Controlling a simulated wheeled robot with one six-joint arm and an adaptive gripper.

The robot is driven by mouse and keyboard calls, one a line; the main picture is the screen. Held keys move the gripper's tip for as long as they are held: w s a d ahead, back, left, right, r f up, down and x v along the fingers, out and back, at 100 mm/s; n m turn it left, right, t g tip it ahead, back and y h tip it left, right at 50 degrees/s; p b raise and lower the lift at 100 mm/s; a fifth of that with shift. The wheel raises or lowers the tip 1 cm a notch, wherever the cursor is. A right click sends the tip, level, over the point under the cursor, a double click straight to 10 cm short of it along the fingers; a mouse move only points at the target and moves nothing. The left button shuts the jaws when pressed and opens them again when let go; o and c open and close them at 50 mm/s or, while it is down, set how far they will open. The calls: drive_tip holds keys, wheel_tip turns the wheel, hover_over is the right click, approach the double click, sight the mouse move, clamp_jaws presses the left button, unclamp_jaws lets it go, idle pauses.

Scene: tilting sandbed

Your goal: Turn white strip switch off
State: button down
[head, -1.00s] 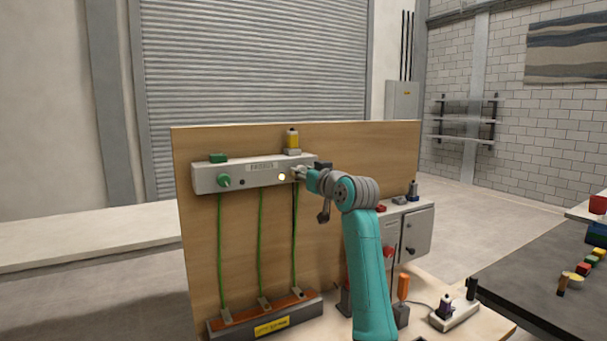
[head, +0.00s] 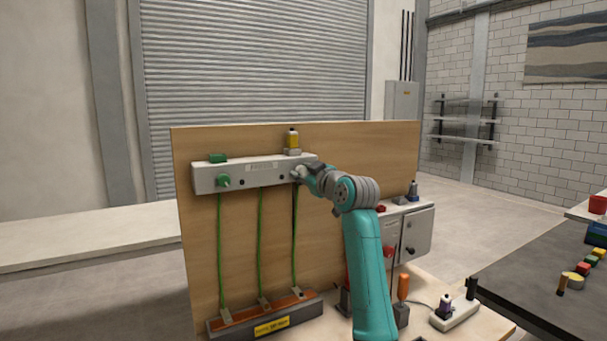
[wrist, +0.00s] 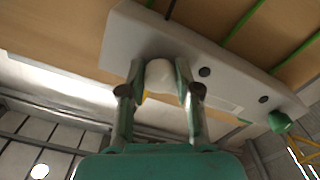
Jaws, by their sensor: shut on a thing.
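A long white strip box (head: 258,174) is mounted on the wooden board in the head view; it fills the upper middle of the wrist view (wrist: 130,35). A white knob (wrist: 159,76) sticks out of the box near one end. My gripper (head: 300,173) is at the right end of the box. In the wrist view the fingers of my gripper (wrist: 159,82) are shut on the white knob, one on each side. A small round dark lamp (wrist: 204,71) sits beside the knob. In the head view my gripper hides most of the knob.
A green knob (head: 223,181) is at the box's left end. Green cables (head: 262,245) run down to a lower rail (head: 267,319). A grey cabinet (head: 417,236) is on the right. A white power strip (head: 453,316) lies on the bench.

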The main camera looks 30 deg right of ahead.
drive_tip(key=n, duration=0.6)
drive_tip(key=shift+n, duration=0.3)
idle(0.4)
drive_tip(key=c, duration=0.8)
unclamp_jaws()
drive_tip(key=shift+s, duration=0.1)
drive_tip(key=s, duration=1.2)
